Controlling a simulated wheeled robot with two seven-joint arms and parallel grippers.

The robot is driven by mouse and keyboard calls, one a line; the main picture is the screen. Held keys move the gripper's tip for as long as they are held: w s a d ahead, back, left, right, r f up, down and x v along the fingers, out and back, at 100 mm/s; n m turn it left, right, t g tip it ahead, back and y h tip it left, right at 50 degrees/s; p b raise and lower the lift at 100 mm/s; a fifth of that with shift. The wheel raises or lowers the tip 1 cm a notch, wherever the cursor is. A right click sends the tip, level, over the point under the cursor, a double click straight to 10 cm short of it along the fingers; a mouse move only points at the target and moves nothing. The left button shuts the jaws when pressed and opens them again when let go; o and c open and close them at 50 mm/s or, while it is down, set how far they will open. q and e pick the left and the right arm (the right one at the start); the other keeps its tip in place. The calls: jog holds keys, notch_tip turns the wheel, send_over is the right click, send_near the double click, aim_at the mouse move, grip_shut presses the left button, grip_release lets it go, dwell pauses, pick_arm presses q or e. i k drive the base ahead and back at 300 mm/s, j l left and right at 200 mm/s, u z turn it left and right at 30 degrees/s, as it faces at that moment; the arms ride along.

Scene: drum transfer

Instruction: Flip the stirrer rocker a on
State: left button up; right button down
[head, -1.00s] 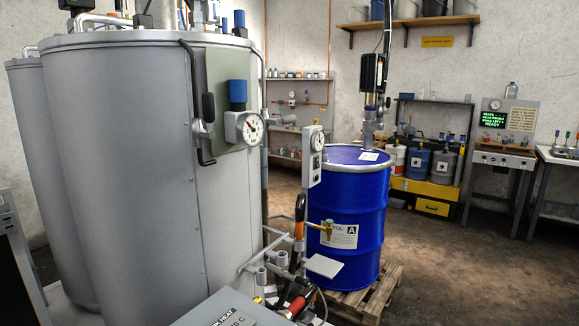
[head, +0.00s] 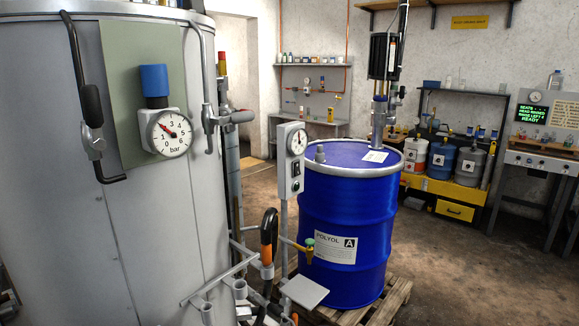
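A grey control box (head: 291,162) stands on a post just left of the blue drum. It has a round dial (head: 298,141) at its top and small dark switch parts (head: 296,178) below it. They are too small to tell which one is the stirrer rocker or how it is set. The blue drum (head: 345,210), labelled POLYOL A, stands upright on a wooden pallet (head: 395,297). A dark motor unit (head: 383,56) stands above the drum's lid on a metal column. Neither of my grippers is in view.
A large grey tank (head: 60,230) with a bar gauge (head: 169,132) fills the left. Pipes and a black-orange handle (head: 267,235) crowd the post's foot, beside a small grey plate (head: 304,291). A yellow bench (head: 440,195) stands behind. Floor is clear at right.

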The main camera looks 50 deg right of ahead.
aim_at(297, 169)
jog(key=l, duration=1)
jog(key=k+l+u, duration=0.1)
jog(key=l, duration=0.95)
